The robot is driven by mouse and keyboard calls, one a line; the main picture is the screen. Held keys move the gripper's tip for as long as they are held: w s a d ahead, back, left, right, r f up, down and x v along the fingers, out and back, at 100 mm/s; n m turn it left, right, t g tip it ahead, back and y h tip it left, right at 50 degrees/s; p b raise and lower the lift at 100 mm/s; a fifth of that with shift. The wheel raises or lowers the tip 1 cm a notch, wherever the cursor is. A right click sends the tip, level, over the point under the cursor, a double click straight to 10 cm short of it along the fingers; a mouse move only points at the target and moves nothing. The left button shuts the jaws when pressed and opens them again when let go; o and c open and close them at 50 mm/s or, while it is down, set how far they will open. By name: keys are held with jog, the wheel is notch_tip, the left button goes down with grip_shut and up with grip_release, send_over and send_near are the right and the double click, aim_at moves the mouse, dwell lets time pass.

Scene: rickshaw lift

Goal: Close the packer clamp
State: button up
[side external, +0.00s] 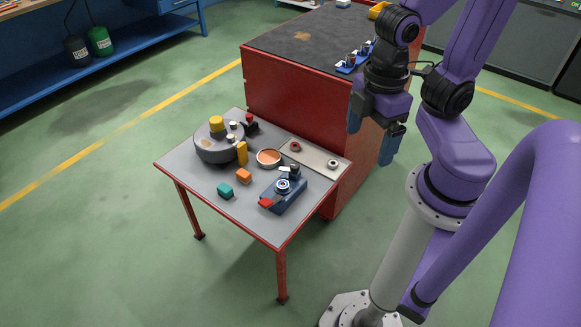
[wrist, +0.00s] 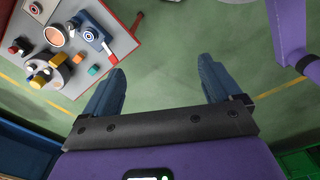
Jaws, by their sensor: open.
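A dark blue clamp device (side external: 284,193) with a round pale-ringed disc on top and a red handle end (side external: 266,202) sits on the small grey table, near its front right edge. I take it to be the packer clamp; how far it is open I cannot tell. In the wrist view the device (wrist: 91,36) is at the upper left, its red end (wrist: 113,58) toward the table's edge. My gripper (side external: 374,132) is open and empty, fingers pointing down, to the right of the table and above it. In the wrist view my gripper (wrist: 162,68) has only floor between its fingers.
The grey table (side external: 215,207) also holds a round grey drum (side external: 218,150), an orange-filled bowl (side external: 268,158), orange (side external: 244,176) and teal (side external: 225,190) blocks and a beige plate (side external: 314,157). A red cabinet (side external: 300,105) with a dark top stands behind the table. Floor is clear in front.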

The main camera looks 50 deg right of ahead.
jog(key=shift+w, duration=0.15)
jog(key=c, duration=0.4)
jog(key=w+a+f+m, duration=0.1)
jog(key=w+f+m, duration=0.2)
jog(key=w+m, duration=0.55)
jog(key=m, duration=2)
send_over(295, 165)
notch_tip(295, 165, down, 18)
notch_tip(295, 165, down, 17)
jog(key=shift+r, duration=0.1)
jog(key=c, duration=1)
